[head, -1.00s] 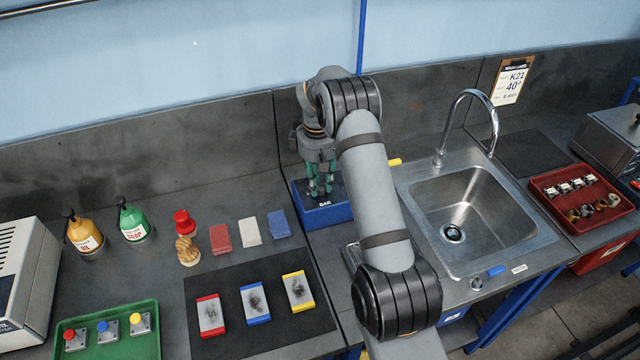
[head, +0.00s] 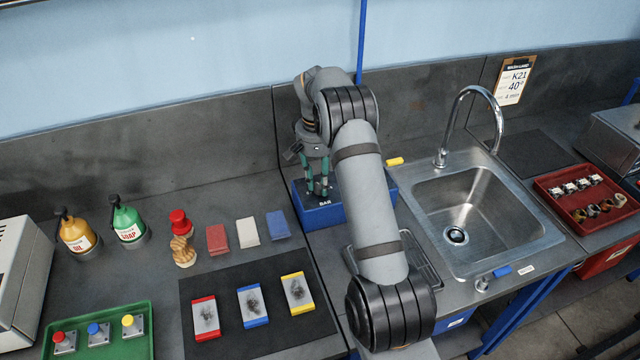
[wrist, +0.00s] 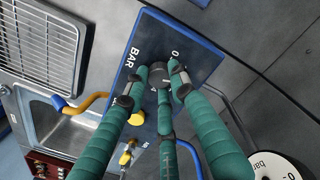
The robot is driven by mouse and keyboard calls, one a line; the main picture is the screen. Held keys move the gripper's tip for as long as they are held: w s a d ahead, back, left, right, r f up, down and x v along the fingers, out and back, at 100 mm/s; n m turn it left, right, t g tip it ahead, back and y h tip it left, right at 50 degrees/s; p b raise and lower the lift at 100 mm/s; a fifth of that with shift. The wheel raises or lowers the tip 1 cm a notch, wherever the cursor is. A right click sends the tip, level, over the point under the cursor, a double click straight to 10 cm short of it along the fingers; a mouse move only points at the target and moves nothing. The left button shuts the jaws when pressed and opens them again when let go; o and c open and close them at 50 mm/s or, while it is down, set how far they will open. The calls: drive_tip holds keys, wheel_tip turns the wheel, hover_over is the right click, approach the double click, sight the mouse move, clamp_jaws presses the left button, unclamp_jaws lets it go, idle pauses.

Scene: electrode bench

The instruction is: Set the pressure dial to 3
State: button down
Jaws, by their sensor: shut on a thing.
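The pressure dial (wrist: 159,73) is a dark round knob on top of a blue box marked BAR (head: 318,216), left of the sink. The box's blue panel also shows in the wrist view (wrist: 205,48), with a white 0 beside the dial. My gripper (head: 318,190) points down at the box. In the wrist view its green fingers (wrist: 160,82) are closed around the dial. The fingers cover part of the dial and its markings, so I cannot read its setting. A white round gauge marked bar (wrist: 278,168) is partly cut off at the lower right; its reading is not visible.
A yellow handle (head: 395,161) sticks out at the box's right. The sink (head: 463,212) and tap (head: 470,110) lie further right. Coloured blocks (head: 248,232) and a black mat (head: 268,326) lie to the left. The back wall rises close behind my arm.

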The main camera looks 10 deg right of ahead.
drive_tip(key=m, duration=0.2)
drive_tip(key=m+b, duration=0.1)
drive_tip(key=m, duration=0.3)
drive_tip(key=shift+w+d+r, duration=0.1)
drive_tip(key=shift+w, duration=0.2)
drive_tip(key=m+b, duration=0.1)
drive_tip(key=m, duration=0.2)
drive_tip(key=m+b, duration=0.1)
drive_tip(key=m, duration=0.2)
drive_tip(key=shift+d+r, duration=0.1)
drive_tip(key=shift+d, duration=0.1)
drive_tip(key=shift+m, duration=0.3)
drive_tip(key=c, duration=1.6)
unclamp_jaws()
drive_tip(key=shift+s+d, duration=0.1)
drive_tip(key=shift+d, duration=0.05)
drive_tip(key=shift+o, duration=0.7)
drive_tip(key=shift+s, duration=0.1)
drive_tip(key=shift+a, duration=0.2)
drive_tip(key=shift+r, duration=3.6)
